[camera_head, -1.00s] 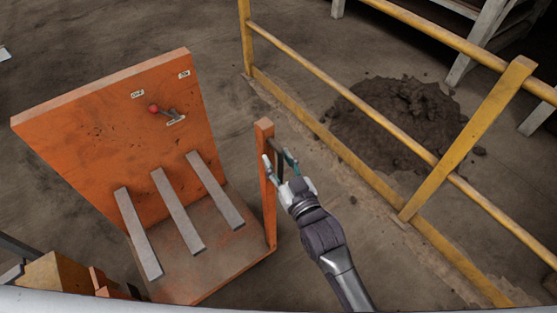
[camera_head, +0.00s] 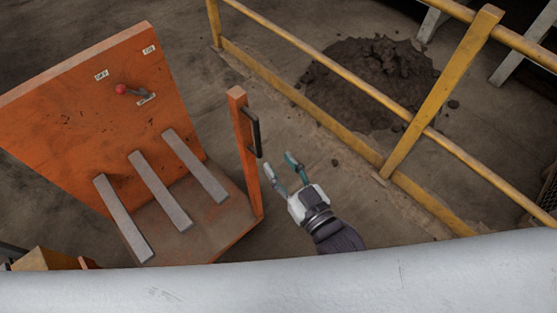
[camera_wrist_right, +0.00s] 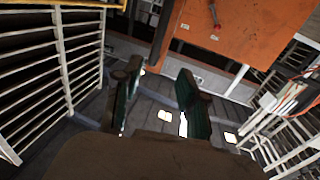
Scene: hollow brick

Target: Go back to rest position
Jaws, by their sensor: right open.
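My right gripper (camera_head: 285,172) is open and empty in the head view. It is just right of the orange post (camera_head: 245,150) with a black handle (camera_head: 254,135), apart from the handle. In the right wrist view its two green-padded fingers (camera_wrist_right: 158,95) stand apart with nothing between them. My left gripper is not in view.
An orange panel (camera_head: 90,110) with a red-knobbed lever (camera_head: 123,89) and a base with grey bars (camera_head: 160,188) stands at left. A yellow railing (camera_head: 330,70) runs along the right, with a dirt pile (camera_head: 370,75) behind it. Bare floor (camera_head: 320,145) lies between.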

